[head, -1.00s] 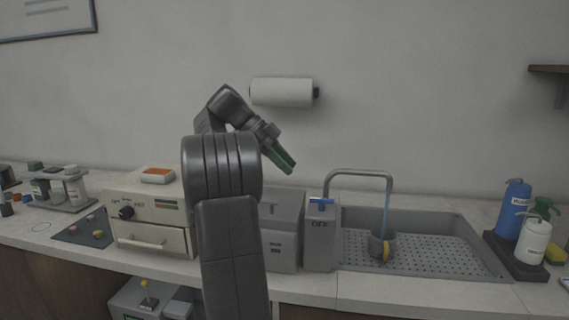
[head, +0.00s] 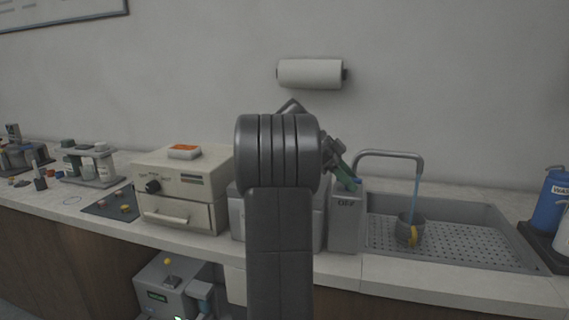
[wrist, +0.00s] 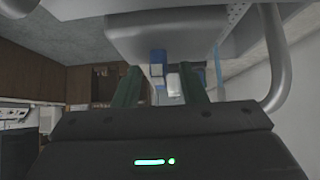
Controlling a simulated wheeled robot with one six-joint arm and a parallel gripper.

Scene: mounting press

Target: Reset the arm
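My gripper (head: 345,175) shows in the head view just right of my arm's large joint, its green fingers angled down to the right. They overlap the top of the grey box marked OFF (head: 346,222) in the picture; I cannot tell whether they touch it. In the wrist view the two green fingers of my gripper (wrist: 162,88) stand apart. A white item (wrist: 174,84) and a blue item (wrist: 157,62) show in the gap, seemingly beyond the fingers. My arm rises in the middle of the head view and hides part of the bench.
A cream press unit (head: 180,190) stands left of my arm. A sink (head: 450,240) with a running tap (head: 390,154) and a dark mug (head: 404,228) lies right. A vial rack (head: 90,168) stands far left. A paper roll (head: 310,73) hangs on the wall.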

